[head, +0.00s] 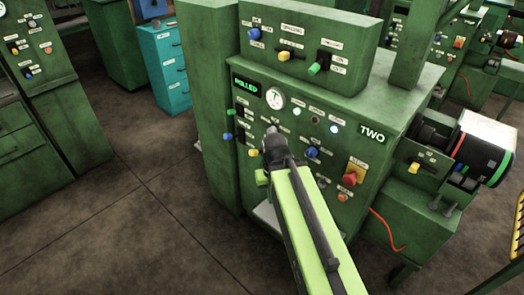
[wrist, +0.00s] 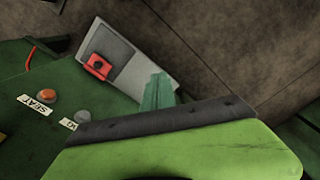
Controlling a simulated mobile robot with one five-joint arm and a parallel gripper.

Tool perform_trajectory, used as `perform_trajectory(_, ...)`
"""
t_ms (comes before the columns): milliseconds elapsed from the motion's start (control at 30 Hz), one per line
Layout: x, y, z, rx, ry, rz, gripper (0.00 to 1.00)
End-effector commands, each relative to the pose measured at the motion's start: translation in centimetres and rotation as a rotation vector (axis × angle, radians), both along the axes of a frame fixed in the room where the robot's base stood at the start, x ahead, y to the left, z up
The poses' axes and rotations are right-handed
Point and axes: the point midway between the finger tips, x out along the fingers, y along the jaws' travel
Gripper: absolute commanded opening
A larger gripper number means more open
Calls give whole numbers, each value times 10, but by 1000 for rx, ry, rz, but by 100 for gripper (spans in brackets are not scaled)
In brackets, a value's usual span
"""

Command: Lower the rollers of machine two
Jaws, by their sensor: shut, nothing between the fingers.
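Machine two is the green cabinet with the "TWO" plate (head: 373,135) in the middle of the head view. Its upper panel has a blue knob (head: 254,34), a yellow lever (head: 285,57) and a green-tipped lever (head: 313,69). Its lower panel has a lit green display (head: 245,87), a gauge (head: 274,98), lamps and several knobs. A dark drum-like part (head: 480,157) sits at its right side. My gripper (head: 271,134) is shut and empty in front of the lower panel, hiding part of it. I cannot tell whether it touches a control. Most labels are too small to read.
The wrist view shows an orange button (wrist: 47,95), a grey button (wrist: 82,116) and a red part (wrist: 98,66) on a grey plate (wrist: 150,70). A teal drawer cabinet (head: 165,65) stands behind. Another green machine (head: 35,75) is left. Floor (head: 120,225) is clear between.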

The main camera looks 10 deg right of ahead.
Motion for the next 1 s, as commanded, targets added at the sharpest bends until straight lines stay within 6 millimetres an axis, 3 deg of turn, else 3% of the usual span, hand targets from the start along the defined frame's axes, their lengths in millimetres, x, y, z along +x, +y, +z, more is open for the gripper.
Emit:
perform_trajectory(133, 4, 2, -11, 32, -12, 11, 0)
perform_trajectory(233, 19, 16, -43, 161, -70, 51, 0)
perform_trajectory(333, 50, 32, -79, 376, -216, 126, 0)
perform_trajectory(433, 91, 36, -95, 589, -454, 183, 0)
perform_trajectory(567, 137, 11, -85, 765, -809, 194, 0)
perform_trajectory(700, 166, -37, -62, 830, -1123, 150, 0)
perform_trajectory(833, 175, -69, -45, 838, -1284, 111, 0)
perform_trajectory(1000, 177, -79, -34, 837, -1335, 98, 0)
